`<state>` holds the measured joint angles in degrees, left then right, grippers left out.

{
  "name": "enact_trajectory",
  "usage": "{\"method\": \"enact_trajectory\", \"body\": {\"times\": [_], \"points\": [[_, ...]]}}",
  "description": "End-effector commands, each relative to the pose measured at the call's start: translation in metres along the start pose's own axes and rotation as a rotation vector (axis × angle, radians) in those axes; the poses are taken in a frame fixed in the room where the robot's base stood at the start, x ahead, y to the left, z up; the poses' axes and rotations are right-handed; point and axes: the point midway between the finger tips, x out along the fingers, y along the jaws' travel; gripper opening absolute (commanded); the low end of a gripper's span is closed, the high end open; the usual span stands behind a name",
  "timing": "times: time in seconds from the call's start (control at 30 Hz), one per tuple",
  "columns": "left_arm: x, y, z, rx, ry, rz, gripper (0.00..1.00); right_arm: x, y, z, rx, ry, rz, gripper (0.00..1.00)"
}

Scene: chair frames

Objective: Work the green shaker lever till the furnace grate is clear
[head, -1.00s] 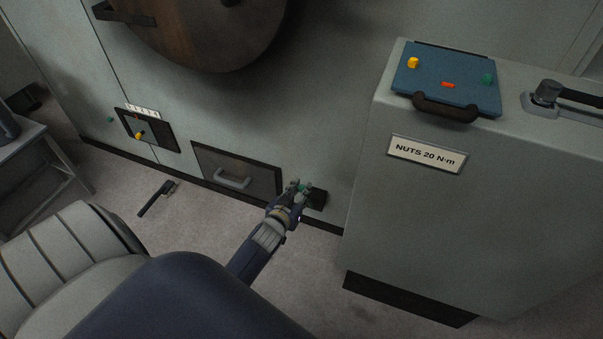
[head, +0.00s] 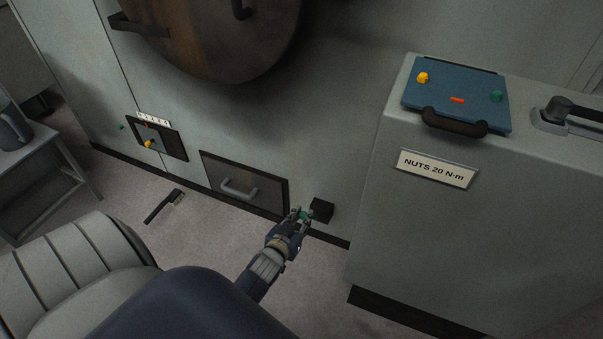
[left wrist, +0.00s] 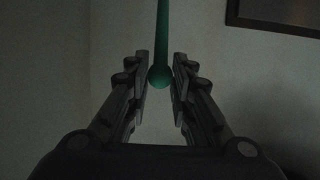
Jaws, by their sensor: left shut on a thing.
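The green shaker lever (head: 303,216) shows as a small bit of green at my left gripper (head: 299,213), beside a dark block (head: 321,210) low on the furnace front. In the left wrist view the lever (left wrist: 161,35) is a green rod ending in a round knob, between the fingers of my left gripper (left wrist: 159,88). The gripper is shut on the lever near its knob. The fingers hide most of the lever in the head view. The grate itself cannot be seen. My right gripper is not in view.
A dark door (head: 245,182) with a grey handle is left of the lever. A brush (head: 165,205) lies on the floor. A cabinet (head: 400,235) labelled "NUTS 20 N·m" stands close on the right, bearing a blue panel (head: 430,96). A small panel (head: 172,142) with numbered marks is at left.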

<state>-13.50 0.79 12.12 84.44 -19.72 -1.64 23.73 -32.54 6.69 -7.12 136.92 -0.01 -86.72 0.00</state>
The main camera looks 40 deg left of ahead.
Motion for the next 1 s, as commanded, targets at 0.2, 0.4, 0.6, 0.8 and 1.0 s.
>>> {"method": "enact_trajectory", "body": {"times": [0.2, 0.4, 0.6, 0.8, 1.0], "points": [[0.018, 0.001, -0.020, 0.001, 0.003, 0.001, 0.06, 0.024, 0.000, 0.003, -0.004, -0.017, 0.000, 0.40], [0.036, 0.001, -0.035, 0.001, 0.001, 0.001, 0.06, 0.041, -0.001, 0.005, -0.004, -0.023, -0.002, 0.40], [0.053, 0.000, -0.051, 0.000, 0.001, 0.000, 0.06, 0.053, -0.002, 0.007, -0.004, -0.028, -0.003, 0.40], [0.067, 0.001, -0.065, 0.001, 0.004, 0.002, 0.06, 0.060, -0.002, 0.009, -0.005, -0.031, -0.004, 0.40], [0.070, 0.001, -0.068, 0.000, 0.006, 0.002, 0.06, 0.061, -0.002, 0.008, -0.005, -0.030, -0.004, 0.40]]}}
